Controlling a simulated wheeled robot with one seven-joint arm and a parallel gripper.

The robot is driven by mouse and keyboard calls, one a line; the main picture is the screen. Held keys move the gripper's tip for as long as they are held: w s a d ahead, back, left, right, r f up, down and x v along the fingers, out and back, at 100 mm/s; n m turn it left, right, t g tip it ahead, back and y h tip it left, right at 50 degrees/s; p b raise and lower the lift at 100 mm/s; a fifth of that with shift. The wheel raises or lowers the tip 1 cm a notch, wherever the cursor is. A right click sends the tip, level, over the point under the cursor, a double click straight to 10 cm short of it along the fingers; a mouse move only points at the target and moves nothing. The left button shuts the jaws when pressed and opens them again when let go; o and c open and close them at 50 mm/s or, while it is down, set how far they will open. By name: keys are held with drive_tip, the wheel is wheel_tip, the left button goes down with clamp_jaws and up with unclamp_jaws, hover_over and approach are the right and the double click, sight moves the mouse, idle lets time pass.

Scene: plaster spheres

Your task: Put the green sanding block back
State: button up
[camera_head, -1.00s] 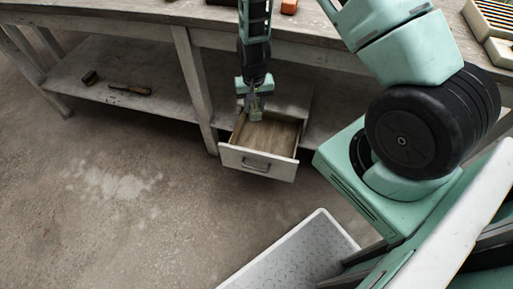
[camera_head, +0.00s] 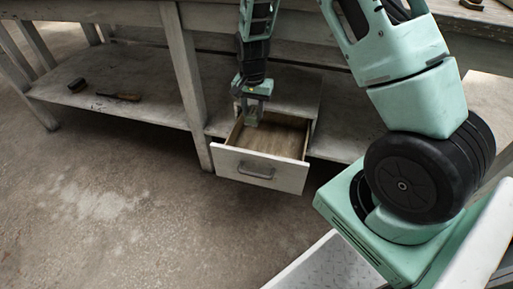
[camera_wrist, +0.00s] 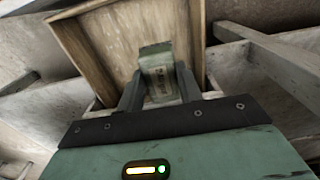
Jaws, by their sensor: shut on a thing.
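My gripper (camera_head: 253,108) is shut on the green sanding block (camera_wrist: 158,72), which stands between the two fingers in the wrist view. The block's face towards the wrist camera is paler and carries a dark marking too small to read. In the head view the gripper points down at the back left part of an open drawer (camera_head: 257,169). The drawer has a white front with a grey handle and a bare wooden floor. Its wooden walls and floor also fill the upper middle of the wrist view (camera_wrist: 88,62). I cannot tell whether the block touches the drawer floor.
The drawer sticks out from under a grey wooden workbench (camera_head: 190,85). A brush (camera_head: 77,85) and a dark tool (camera_head: 120,97) lie on the lower shelf at left. A thick bench leg stands just left of the drawer. The floor in front is clear.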

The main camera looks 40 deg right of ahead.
wheel_tip(320, 180, down, 14)
drive_tip(key=b, duration=0.5)
drive_tip(key=shift+r, duration=0.15)
drive_tip(key=shift+w+d+f+b, duration=0.25)
drive_tip(key=shift+w+d+b, duration=0.4)
drive_tip(key=shift+d, duration=0.15)
drive_tip(key=shift+w+d+f+b, duration=0.25)
drive_tip(key=shift+w+d+b, duration=0.35)
drive_tip(key=shift+d, duration=0.2)
drive_tip(key=shift+f, duration=0.15)
drive_tip(key=o, duration=1)
drive_tip(key=shift+o, duration=0.2)
drive_tip(key=shift+f+b, duration=0.1)
drive_tip(key=shift+b, duration=0.4)
